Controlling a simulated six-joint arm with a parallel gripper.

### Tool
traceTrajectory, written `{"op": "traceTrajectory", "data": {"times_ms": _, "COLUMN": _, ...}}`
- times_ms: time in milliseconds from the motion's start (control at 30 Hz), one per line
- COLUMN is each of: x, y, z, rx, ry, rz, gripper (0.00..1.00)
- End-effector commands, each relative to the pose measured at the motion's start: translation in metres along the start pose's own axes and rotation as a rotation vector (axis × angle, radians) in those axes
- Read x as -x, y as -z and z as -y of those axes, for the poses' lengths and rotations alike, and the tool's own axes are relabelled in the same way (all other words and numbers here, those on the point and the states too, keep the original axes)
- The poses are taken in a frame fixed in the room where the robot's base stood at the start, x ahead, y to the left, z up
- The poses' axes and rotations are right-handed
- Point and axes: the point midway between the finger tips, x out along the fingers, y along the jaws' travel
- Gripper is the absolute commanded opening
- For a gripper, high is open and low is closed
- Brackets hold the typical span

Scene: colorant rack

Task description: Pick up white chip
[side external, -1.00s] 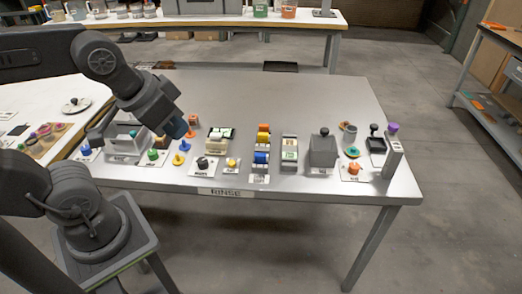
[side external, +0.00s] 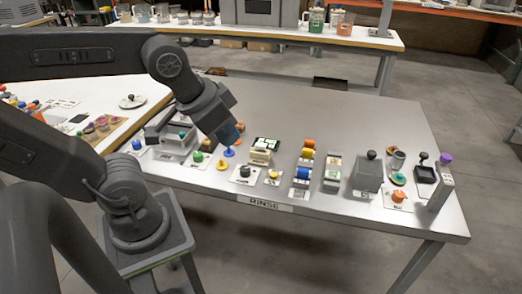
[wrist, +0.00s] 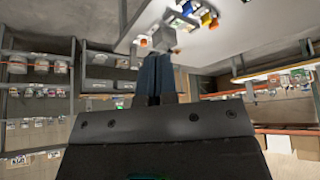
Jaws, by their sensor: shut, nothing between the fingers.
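I cannot make out a white chip for certain. Small pale pieces (side external: 268,143) lie in a dark tray at the middle of the steel table in the side view, and a cream block (side external: 260,155) stands just in front of them. These are too small to identify. My gripper (side external: 231,137) is to their left, pointing down beside a blue knob and above the table. In the wrist view, the blue fingers of my gripper (wrist: 157,76) are together with nothing visible between them. The wrist view is tilted, with the table along its top.
A blue knob (side external: 228,153), a green knob (side external: 198,157) and a yellow knob (side external: 222,164) stand near my gripper. A coloured roller stack (side external: 303,172) and a grey box (side external: 367,177) stand to the right. The back of the steel table (side external: 330,110) is clear.

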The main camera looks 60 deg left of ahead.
Motion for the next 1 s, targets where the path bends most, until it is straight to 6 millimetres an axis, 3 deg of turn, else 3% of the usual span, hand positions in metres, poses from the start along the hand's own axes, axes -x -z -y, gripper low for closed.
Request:
{"op": "traceTrajectory", "data": {"times_ms": 233, "x": 0.0000, "y": 0.0000, "z": 0.0000, "rx": 0.000, "ry": 0.000, "rz": 0.000, "gripper": 0.02}}
{"op": "traceTrajectory", "data": {"times_ms": 900, "x": 0.0000, "y": 0.0000, "z": 0.0000, "rx": 0.000, "ry": 0.000, "rz": 0.000, "gripper": 0.66}}
{"op": "traceTrajectory", "data": {"times_ms": 1000, "x": 0.0000, "y": 0.0000, "z": 0.0000, "rx": 0.000, "ry": 0.000, "rz": 0.000, "gripper": 0.68}}
